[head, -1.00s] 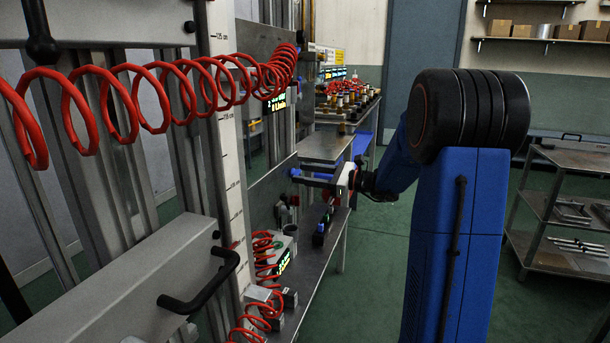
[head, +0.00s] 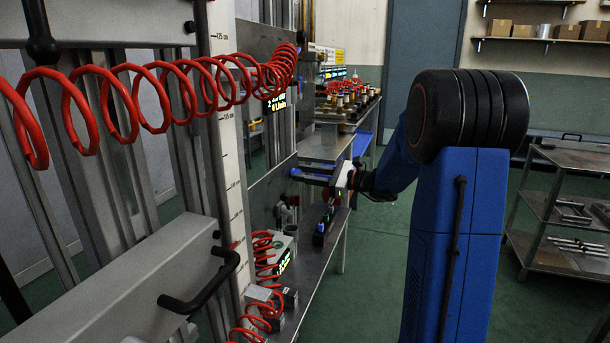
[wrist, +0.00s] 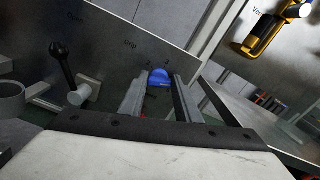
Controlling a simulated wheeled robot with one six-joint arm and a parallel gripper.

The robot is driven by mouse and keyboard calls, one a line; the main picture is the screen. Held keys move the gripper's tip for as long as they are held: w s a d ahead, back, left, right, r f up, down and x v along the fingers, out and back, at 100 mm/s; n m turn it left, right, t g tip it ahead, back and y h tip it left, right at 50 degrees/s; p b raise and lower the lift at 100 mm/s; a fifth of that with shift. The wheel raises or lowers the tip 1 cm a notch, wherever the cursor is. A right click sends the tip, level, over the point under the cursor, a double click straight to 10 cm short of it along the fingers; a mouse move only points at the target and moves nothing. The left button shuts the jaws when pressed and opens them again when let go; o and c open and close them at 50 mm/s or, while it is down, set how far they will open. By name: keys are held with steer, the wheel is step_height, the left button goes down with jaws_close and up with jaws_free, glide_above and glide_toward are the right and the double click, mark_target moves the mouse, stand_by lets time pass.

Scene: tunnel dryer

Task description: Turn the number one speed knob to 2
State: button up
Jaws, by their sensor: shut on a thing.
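The speed knob, a blue knob (wrist: 160,77) on a grey upright panel (wrist: 105,50), shows in the wrist view between the two fingertips of my gripper (wrist: 159,84). My gripper is shut on it, one finger on each side. Small marks stand on the panel just above the knob, too small to read for certain, so I cannot tell its setting. In the head view my gripper (head: 316,178) reaches left to the panel above the metal bench; the fingers largely hide the knob there.
A black-balled lever (wrist: 61,65) stands left of the knob by the words "Open" and "Grip". A yellow tool (wrist: 264,32) is at upper right. In the head view a red coiled hose (head: 160,85) hangs in front, and a steel cart (head: 560,205) stands right.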

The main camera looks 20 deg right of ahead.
steer(key=n, duration=0.6)
steer(key=shift+s+a+f+n, duration=0.1)
steer(key=shift+n, duration=0.3)
steer(key=n, duration=1.2)
steer(key=f+n, duration=0.1)
steer(key=n, duration=0.6)
steer(key=shift+n, duration=0.3)
steer(key=o, duration=1.1)
steer(key=shift+r, duration=0.1)
steer(key=shift+s, duration=0.1)
